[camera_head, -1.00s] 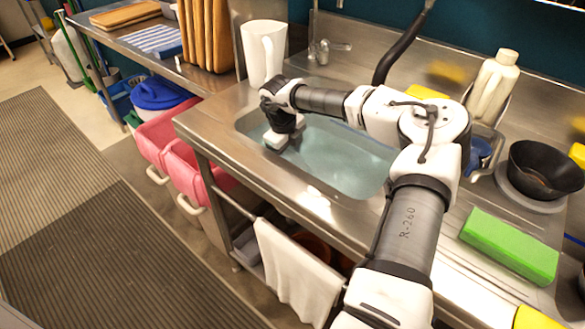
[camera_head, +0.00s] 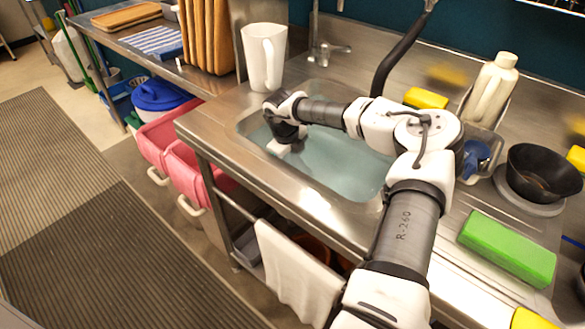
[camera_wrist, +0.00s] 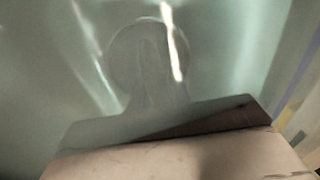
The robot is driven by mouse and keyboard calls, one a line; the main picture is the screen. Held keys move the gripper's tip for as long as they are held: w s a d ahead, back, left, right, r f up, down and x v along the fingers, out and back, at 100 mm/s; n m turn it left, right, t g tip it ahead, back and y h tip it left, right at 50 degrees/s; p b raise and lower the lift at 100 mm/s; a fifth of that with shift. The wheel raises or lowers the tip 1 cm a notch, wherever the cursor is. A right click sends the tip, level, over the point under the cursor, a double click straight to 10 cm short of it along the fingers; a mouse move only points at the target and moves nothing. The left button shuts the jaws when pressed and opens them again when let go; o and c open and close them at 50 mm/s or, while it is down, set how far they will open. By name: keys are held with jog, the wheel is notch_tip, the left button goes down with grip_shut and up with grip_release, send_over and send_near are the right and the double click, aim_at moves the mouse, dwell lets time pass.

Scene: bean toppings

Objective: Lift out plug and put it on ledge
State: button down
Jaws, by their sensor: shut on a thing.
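The steel sink (camera_head: 345,186) is filled with cloudy greenish water. My gripper (camera_head: 284,147) points down into the left part of the sink, its lower end at or below the water surface. In the wrist view a pale, blurred round shape with a short stem, apparently the plug (camera_wrist: 148,55), shows in front of my gripper. My gripper is shut on it, but the fingertips and the contact are not clear. The steel ledge (camera_head: 218,112) runs along the left of the sink.
A white pitcher (camera_head: 262,58) stands behind the sink's left end, close to my wrist. A black hose (camera_head: 398,50) hangs behind my arm. A green sponge (camera_head: 507,247), a black bowl (camera_head: 543,172) and a cream bottle (camera_head: 489,90) are on the right.

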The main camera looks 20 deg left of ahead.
jog(key=shift+r, duration=0.1)
notch_tip(320, 180, up, 28)
jog(key=b, duration=0.2)
jog(key=shift+b, duration=0.4)
jog(key=w+d+n+p, duration=0.1)
jog(key=w+d+p, duration=0.2)
jog(key=d+p, duration=0.3)
jog(key=p, duration=0.5)
jog(key=shift+w+d+f+n+p, duration=0.2)
jog(key=shift+w+d+n+p, duration=0.1)
jog(key=shift+w, duration=0.1)
